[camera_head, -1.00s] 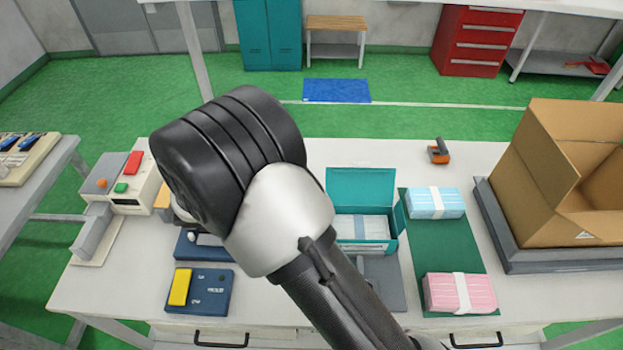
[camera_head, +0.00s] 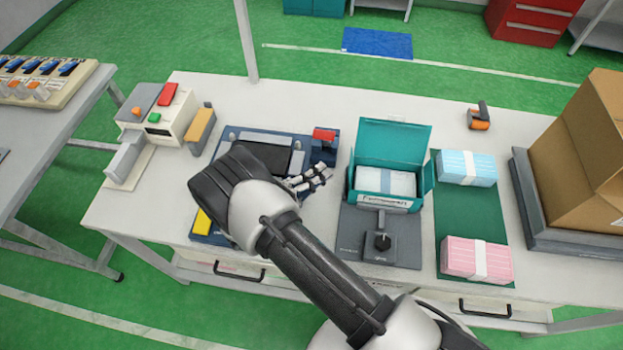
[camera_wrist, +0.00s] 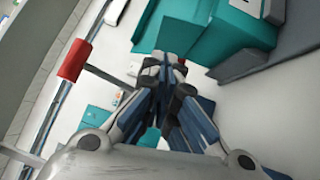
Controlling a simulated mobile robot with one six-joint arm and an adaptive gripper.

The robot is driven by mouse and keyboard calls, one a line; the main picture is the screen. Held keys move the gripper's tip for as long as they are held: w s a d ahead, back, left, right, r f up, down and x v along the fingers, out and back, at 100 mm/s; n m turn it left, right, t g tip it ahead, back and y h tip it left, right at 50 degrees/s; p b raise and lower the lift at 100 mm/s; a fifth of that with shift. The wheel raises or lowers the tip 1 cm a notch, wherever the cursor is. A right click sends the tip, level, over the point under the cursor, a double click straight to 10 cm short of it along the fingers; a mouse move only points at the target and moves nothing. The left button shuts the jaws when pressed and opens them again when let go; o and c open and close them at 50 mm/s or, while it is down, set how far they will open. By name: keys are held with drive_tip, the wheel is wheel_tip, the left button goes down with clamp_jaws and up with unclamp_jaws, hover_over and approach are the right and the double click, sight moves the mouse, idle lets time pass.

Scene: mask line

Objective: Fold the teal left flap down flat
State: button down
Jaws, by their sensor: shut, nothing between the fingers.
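The teal box (camera_head: 352,190) stands on the bench, its lid (camera_head: 395,143) raised at the back and a white banded stack of masks (camera_head: 385,182) inside. Its right flap (camera_head: 429,172) sticks out to the side. The left flap is hard to make out in the head view. In the wrist view, teal panels of the box (camera_wrist: 240,38) lie just beyond the fingertips; I cannot tell flap from side wall. My gripper (camera_head: 326,176) is shut and empty, left of the box, with its fingertips pointing toward it. Contact is unclear. It also shows in the wrist view (camera_wrist: 172,60).
A navy device with a red handle (camera_head: 325,135) lies behind and under my arm. A grey stand with a black knob (camera_head: 382,242) is in front of the box. Blue (camera_head: 466,168) and pink (camera_head: 476,259) mask packs lie on a green mat to the right.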

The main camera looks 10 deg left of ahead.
sight(351, 166)
drive_tip(key=x, duration=0.4)
drive_tip(key=shift+w+d, duration=0.3)
